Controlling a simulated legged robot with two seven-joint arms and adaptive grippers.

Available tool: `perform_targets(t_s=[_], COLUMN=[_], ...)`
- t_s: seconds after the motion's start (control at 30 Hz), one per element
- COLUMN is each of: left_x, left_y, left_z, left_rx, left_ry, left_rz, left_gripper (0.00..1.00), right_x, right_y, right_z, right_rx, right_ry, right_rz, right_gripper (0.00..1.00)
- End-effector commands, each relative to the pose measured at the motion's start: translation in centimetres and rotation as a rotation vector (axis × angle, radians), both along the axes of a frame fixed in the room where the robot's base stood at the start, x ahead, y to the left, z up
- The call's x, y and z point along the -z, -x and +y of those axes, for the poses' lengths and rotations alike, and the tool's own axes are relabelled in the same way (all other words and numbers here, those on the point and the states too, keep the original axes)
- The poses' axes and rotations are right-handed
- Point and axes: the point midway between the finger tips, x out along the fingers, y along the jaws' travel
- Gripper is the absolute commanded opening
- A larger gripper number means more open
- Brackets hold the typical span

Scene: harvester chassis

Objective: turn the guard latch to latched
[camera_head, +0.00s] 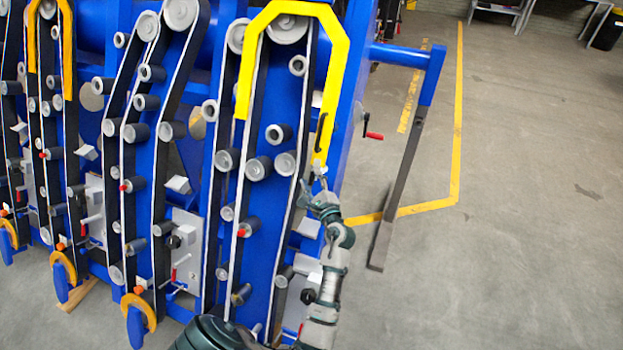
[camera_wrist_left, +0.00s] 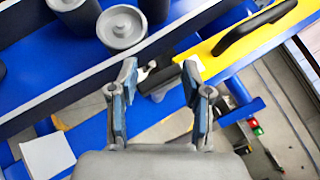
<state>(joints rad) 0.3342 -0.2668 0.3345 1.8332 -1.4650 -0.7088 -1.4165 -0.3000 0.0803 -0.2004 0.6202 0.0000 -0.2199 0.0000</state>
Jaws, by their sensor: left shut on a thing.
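The yellow guard (camera_head: 336,75) arches over the rightmost belt row of the blue chassis, with a black handle (camera_head: 320,132) on its right leg. The guard (camera_wrist_left: 240,38) and its handle (camera_wrist_left: 255,27) also show at the upper right of the left wrist view. The guard latch (camera_wrist_left: 160,77) is a small dark bar near the guard's lower end. My left gripper (camera_head: 319,178) is at that end, and in the wrist view its fingers (camera_wrist_left: 160,76) are around the latch, shut on it. The fingers partly hide the latch, so its exact angle is unclear. My right gripper is not in view.
Grey rollers (camera_wrist_left: 122,29) and belts lie close to the left of the fingers. A red-handled crank (camera_head: 374,136) sticks out on the chassis's right side. A blue arm with a grey leg (camera_head: 402,178) stands farther right.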

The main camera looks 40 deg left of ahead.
Motion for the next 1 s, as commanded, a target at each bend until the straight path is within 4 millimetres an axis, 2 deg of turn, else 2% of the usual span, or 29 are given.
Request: perform_targets(t_s=[0.5,0.7,1.0], left_x=[-0.1,-0.1,0.1], left_y=[-0.1,0.0,0.1], left_z=[0.0,0.2,0.3], left_rx=[-0.214,-0.264,-0.294], left_ry=[0.361,0.436,0.483], left_rz=[-0.105,-0.131,-0.147], left_gripper=[0.16,0.16,0.15], right_x=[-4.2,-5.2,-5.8], right_y=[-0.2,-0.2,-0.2], right_z=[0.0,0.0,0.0], right_rx=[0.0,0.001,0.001], right_ry=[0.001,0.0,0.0], right_rz=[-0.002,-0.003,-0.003], right_gripper=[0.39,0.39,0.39])
